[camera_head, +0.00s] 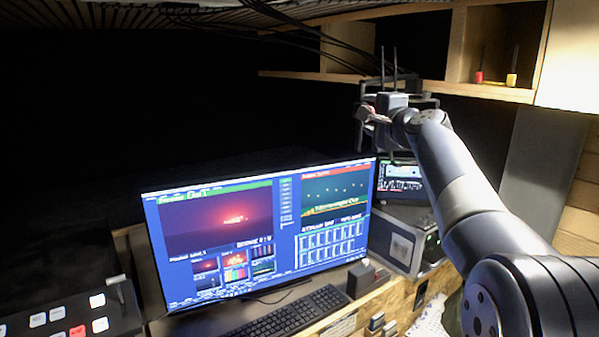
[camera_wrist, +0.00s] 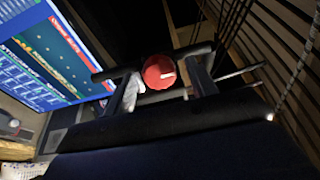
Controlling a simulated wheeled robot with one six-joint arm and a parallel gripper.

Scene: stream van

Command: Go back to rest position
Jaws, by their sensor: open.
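My gripper (camera_head: 385,90) is raised in front of the wooden shelf in the head view, at the end of my outstretched arm. In the wrist view its two dark fingers stand apart, so my gripper (camera_wrist: 156,66) is open. A round red object (camera_wrist: 158,72) with a small white mark shows between the fingers in that view. I cannot tell whether it touches them or lies beyond them. In the head view a small pale and reddish piece (camera_head: 372,115) shows beside the gripper, too small to make out.
A wooden shelf (camera_head: 490,92) holds a red-handled tool (camera_head: 479,76) and a yellow-handled tool (camera_head: 512,79). Cables hang above the gripper. Below stand a large monitor (camera_head: 262,240), a small screen (camera_head: 401,178), a metal case (camera_head: 408,240), a keyboard (camera_head: 285,315) and a button panel (camera_head: 70,318).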

